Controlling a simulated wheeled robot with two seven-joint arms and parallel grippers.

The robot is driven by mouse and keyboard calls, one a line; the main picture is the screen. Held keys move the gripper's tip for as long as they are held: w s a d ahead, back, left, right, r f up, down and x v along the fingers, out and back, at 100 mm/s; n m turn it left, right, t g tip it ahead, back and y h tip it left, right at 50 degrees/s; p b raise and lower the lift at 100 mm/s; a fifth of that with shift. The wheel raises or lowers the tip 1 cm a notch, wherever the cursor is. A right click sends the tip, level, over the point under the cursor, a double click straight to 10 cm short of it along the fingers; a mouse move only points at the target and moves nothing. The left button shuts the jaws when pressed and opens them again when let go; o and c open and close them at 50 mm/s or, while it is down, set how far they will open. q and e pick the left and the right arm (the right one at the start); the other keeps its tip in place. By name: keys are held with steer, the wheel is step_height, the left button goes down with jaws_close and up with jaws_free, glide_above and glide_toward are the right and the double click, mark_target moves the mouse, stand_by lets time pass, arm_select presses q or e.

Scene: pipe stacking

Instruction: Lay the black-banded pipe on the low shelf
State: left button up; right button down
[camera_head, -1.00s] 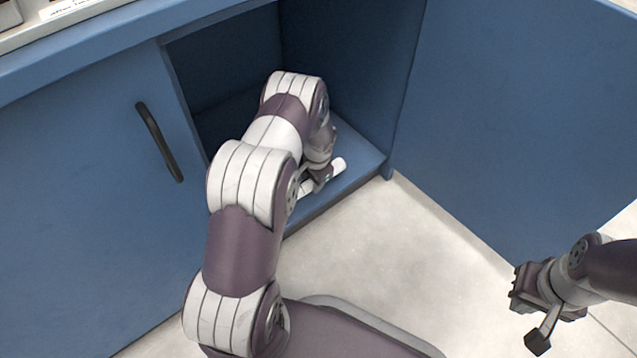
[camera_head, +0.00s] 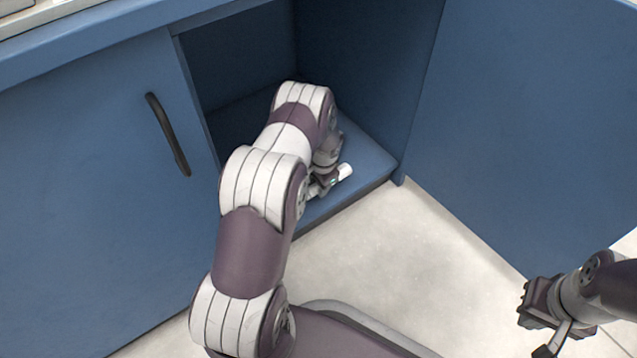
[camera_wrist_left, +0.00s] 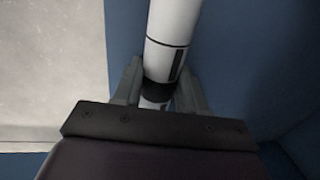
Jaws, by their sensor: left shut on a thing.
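The white pipe (camera_head: 345,171) shows in the head view as a short white end beyond my left gripper, over the blue low shelf (camera_head: 368,165) inside the open cabinet. My left gripper (camera_head: 326,182) is shut on it, mostly hidden behind my left arm. In the left wrist view the pipe (camera_wrist_left: 173,28) runs up between the fingers of the gripper (camera_wrist_left: 158,88), with a black band (camera_wrist_left: 163,66) at the grip. I cannot tell whether the pipe touches the shelf. My right gripper (camera_head: 532,312) is at the lower right, over the floor; its jaw opening is unclear.
A closed blue door (camera_head: 85,200) with a dark handle (camera_head: 168,134) is left of the opening. A large blue panel (camera_head: 535,110) stands on the right. The cabinet's inner right wall (camera_head: 365,70) is close to the pipe. Pale floor (camera_head: 390,250) in front is clear.

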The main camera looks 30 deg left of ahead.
arm_select(q)
steer(key=shift+f+b, duration=0.3)
steer(key=shift+f, duration=0.3)
steer(key=o, duration=1.2)
steer(key=shift+r, duration=0.15)
steer(key=r+p, duration=0.3)
steer(key=r, duration=0.1)
steer(key=d+r+p, duration=0.1)
steer(key=r+p, duration=0.2)
steer(key=r, duration=0.1)
steer(key=r+p, duration=0.2)
steer(key=r, duration=0.2)
steer(key=shift+s+d+r+p, duration=0.25)
steer(key=shift+s+d+p, duration=0.1)
steer(key=shift+d+p, duration=0.05)
